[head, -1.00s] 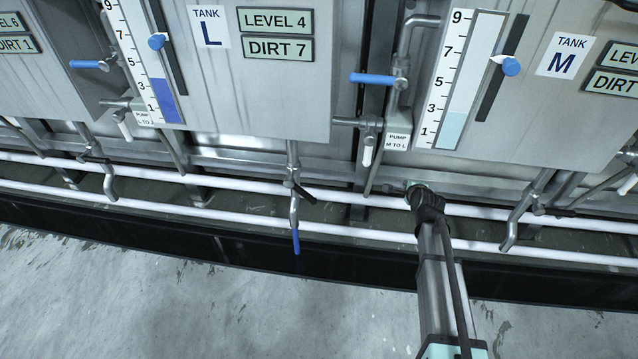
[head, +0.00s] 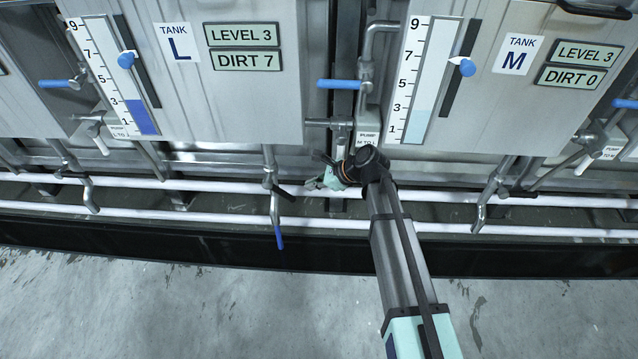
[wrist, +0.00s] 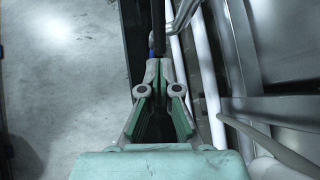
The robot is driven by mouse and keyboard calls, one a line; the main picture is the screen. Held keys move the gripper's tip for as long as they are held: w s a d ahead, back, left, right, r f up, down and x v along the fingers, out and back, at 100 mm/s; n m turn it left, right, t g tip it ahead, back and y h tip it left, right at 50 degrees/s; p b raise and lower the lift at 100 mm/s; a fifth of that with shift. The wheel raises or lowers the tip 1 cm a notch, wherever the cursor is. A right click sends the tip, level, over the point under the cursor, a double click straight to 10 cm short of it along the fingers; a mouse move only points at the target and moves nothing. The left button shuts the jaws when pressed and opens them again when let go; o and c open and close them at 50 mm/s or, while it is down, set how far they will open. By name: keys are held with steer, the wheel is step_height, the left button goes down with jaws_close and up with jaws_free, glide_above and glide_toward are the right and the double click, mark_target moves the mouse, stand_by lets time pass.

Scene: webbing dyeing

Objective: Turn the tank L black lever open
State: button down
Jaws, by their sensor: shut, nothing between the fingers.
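The tank L black lever (head: 285,193) sticks out to the lower right from the drain pipe (head: 270,170) below tank L (head: 265,115). A short blue piece or stream (head: 279,237) shows at the bottom of that pipe's spout. My gripper (head: 312,184) is just right of the lever in the head view, apart from it as far as I can tell. In the wrist view my gripper's fingertips (wrist: 157,66) are together, with a dark bar, possibly the lever, straight beyond them. Tank L's panels read LEVEL 3 and DIRT 7.
Two white horizontal pipes (head: 340,224) run below the tanks, close to my gripper. A blue-handled valve (head: 338,84) and the pump label (head: 369,138) are above my arm. Tank M (head: 490,125) stands to the right. The floor (head: 200,310) in front is clear.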

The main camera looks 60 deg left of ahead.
mark_target(288, 194)
steer(key=b+x, duration=0.3)
steer(key=x, duration=0.6)
steer(key=shift+f, duration=0.2)
